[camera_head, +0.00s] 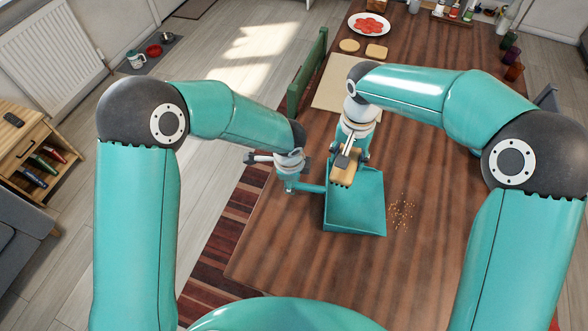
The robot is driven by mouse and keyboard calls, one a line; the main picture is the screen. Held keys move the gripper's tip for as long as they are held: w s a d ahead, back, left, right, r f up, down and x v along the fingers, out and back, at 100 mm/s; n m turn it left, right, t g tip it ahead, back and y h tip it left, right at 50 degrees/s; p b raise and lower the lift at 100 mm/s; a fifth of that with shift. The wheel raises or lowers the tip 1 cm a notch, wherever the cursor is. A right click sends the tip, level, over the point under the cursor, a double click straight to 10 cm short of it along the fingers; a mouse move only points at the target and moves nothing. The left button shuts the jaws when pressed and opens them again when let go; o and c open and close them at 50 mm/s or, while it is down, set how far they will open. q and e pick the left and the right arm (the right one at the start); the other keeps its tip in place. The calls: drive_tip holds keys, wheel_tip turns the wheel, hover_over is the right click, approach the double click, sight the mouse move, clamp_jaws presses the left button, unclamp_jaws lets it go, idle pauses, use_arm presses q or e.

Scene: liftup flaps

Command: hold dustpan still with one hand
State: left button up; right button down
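A teal dustpan (355,212) lies on the wooden table in front of me, its handle (312,188) pointing left. My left gripper (291,184) is at the outer end of that handle and appears closed around it. My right gripper (351,150) is above the back part of the dustpan. A scatter of small brown crumbs (402,211) lies on the table just right of the dustpan.
The wooden table (440,260) is clear in front and to the right of the crumbs. A pale board (335,85), a plate with red slices (369,25) and bread pieces (376,52) lie further back. A green chair (308,75) stands at the left edge.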

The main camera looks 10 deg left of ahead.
use_arm(q)
drive_tip(key=f, duration=0.2)
drive_tip(key=w+f, duration=0.1)
drive_tip(key=f, duration=0.2)
drive_tip(key=shift+f, duration=0.3)
clamp_jaws()
